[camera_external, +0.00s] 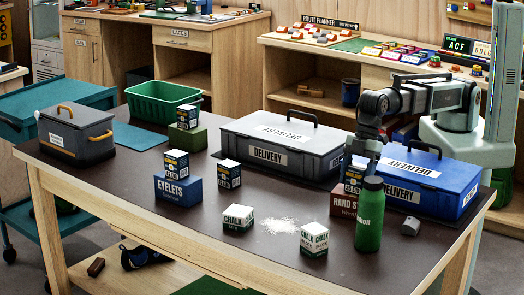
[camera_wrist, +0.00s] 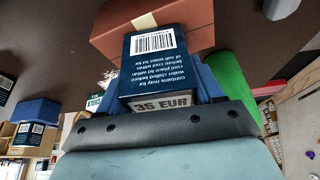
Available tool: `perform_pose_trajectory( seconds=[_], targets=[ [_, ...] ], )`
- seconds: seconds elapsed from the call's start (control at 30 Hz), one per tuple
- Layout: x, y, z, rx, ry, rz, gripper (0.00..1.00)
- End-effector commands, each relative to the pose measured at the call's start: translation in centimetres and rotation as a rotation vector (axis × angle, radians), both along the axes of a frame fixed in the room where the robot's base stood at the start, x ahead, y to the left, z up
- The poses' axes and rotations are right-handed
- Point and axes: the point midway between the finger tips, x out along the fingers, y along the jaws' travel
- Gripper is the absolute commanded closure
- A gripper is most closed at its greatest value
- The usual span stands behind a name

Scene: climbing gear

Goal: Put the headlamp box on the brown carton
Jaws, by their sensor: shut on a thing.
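My gripper (camera_external: 361,160) points down at the right of the table and is shut on a dark navy box (camera_external: 353,178) with a printed label, which I take as the headlamp box. In the wrist view this box (camera_wrist: 153,60) shows a barcode and a "35 EUR" tag between the fingers (camera_wrist: 158,88). The brown carton (camera_external: 342,207) stands directly below it, and shows in the wrist view (camera_wrist: 195,22) beyond the box. I cannot tell whether the box touches the carton's top. The green bottle hides part of the carton.
A green bottle (camera_external: 369,215) stands close in front of the carton. A grey delivery case (camera_external: 270,158) and a blue one (camera_external: 425,190) lie behind. Similar navy boxes stand on a green box (camera_external: 187,138), on the blue eyelets box (camera_external: 178,188) and on the table (camera_external: 229,174).

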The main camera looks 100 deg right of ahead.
Motion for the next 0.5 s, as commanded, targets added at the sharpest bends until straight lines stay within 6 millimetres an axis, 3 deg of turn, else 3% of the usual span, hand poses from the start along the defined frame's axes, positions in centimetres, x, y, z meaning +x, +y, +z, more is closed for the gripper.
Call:
perform_pose_trajectory(
  seconds=[0.1, 0.13, 0.4, 0.5],
  targets=[
    [-0.01, -0.01, -0.26, 0.000, 0.000, 0.000, 0.68],
    [-0.01, -0.01, -0.31, 0.000, 0.000, 0.000, 0.33],
    [0.00, 0.00, -0.26, 0.000, 0.000, 0.000, 0.09],
    [0.00, 0.00, -0.26, 0.000, 0.000, 0.000, 0.09]
  ],
)
